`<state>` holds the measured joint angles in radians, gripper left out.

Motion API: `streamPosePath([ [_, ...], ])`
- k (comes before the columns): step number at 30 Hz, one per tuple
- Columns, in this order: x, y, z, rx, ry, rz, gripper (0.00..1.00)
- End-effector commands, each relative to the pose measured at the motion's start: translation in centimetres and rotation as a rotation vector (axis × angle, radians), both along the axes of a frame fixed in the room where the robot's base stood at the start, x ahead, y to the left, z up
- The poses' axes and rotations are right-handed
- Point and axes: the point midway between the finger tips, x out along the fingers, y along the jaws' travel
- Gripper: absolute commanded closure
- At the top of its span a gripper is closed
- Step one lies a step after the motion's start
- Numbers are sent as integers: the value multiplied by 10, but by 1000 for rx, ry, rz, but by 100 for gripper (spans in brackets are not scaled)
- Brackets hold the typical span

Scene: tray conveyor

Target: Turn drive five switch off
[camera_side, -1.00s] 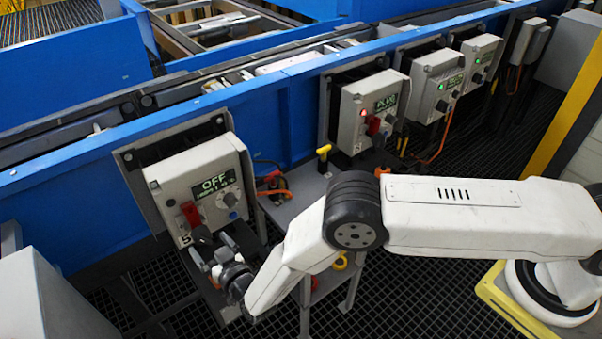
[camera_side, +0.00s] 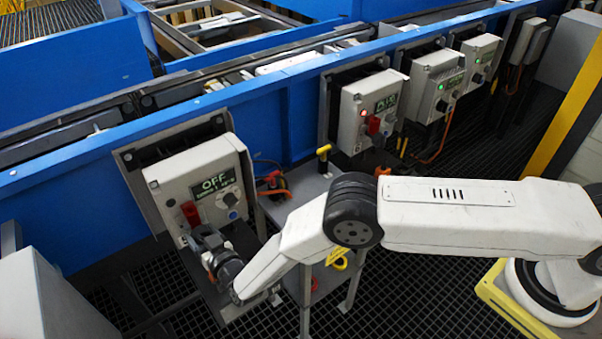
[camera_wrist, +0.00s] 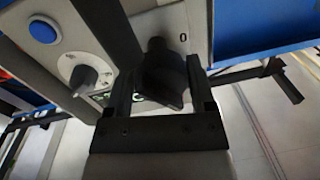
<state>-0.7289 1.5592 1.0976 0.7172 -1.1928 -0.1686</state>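The drive five box (camera_side: 170,185) is a grey cabinet at the left in the side view, and its display (camera_side: 215,182) reads OFF. A red switch handle (camera_side: 190,213) is on the lower left of its face. My gripper (camera_side: 203,233) is close in front of the lower face, just below the handle. In the wrist view, a dark, shadowed switch handle (camera_wrist: 163,75) stands between the two fingers of my gripper (camera_wrist: 163,90). The fingers are apart. Whether either touches the handle is unclear.
A grey dial (camera_wrist: 82,72) and a blue button (camera_wrist: 42,32) are beside the fingers on the same face. Similar boxes (camera_side: 362,105) line the blue conveyor frame to the right. A small grey stand (camera_side: 300,195) with a yellow-handled tool is right of the box.

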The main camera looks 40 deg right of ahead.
Motion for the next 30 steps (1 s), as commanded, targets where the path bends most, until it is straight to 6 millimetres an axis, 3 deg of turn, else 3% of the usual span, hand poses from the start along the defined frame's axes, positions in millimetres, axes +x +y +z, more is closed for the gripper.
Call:
streamPosePath([
  [1,0,0,0,0,0,0,48],
  [5,0,0,0,0,0,0,90],
  [6,0,0,0,0,0,0,93],
  [30,-1,1,0,-267,0,3,93],
])
